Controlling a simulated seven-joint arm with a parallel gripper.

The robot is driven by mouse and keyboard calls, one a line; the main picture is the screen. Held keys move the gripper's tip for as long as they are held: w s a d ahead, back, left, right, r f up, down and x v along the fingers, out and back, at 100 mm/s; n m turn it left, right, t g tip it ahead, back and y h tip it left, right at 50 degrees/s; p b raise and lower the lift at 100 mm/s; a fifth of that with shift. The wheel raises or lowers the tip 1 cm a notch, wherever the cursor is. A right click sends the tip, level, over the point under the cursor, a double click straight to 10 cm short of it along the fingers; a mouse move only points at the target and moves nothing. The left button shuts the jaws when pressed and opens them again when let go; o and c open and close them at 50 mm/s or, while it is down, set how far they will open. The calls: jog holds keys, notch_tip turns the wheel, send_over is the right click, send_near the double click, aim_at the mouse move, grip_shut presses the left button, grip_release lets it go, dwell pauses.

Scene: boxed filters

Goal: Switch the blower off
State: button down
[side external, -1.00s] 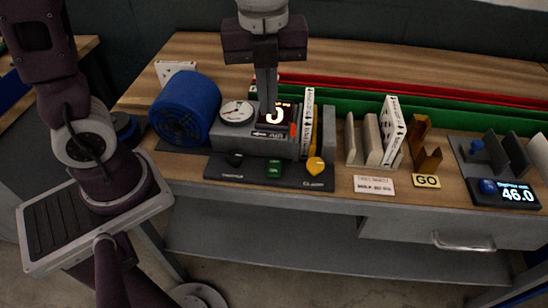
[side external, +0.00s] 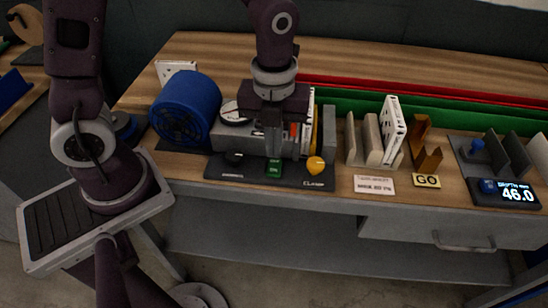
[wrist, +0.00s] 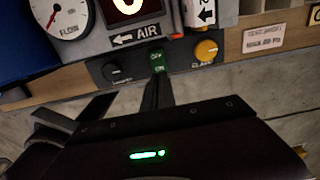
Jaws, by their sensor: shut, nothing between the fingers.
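The blower (side external: 186,106) is a blue drum at the left of the bench. A grey test fixture stands to its right. A green switch (side external: 274,168) sits in the middle of the fixture's dark front panel (side external: 225,171). In the wrist view the switch (wrist: 157,61) has small white lettering, apparently including "OFF"; its exact position cannot be read. My gripper (side external: 273,153) is shut and empty, pointing down just above and behind the switch in the side view. In the wrist view its fingertips (wrist: 156,82) are close to the switch; contact cannot be told.
A black knob (wrist: 115,71) lies left of the switch and an orange clamp knob (wrist: 206,50) right of it. A flow dial (wrist: 62,14) and a partly cut-off lit display (wrist: 128,8) sit behind. White filters (side external: 393,130), a GO sign (side external: 426,181) and a 46.0 readout (side external: 516,195) are farther right.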

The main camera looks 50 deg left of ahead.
aim_at(274, 164)
jog(key=shift+f, duration=2.25)
jog(key=shift+s+f, duration=0.2)
jog(key=shift+f, duration=0.1)
jog(key=shift+w, duration=0.1)
jog(key=shift+w+a+r, duration=0.2)
jog(key=shift+w+a, duration=0.45)
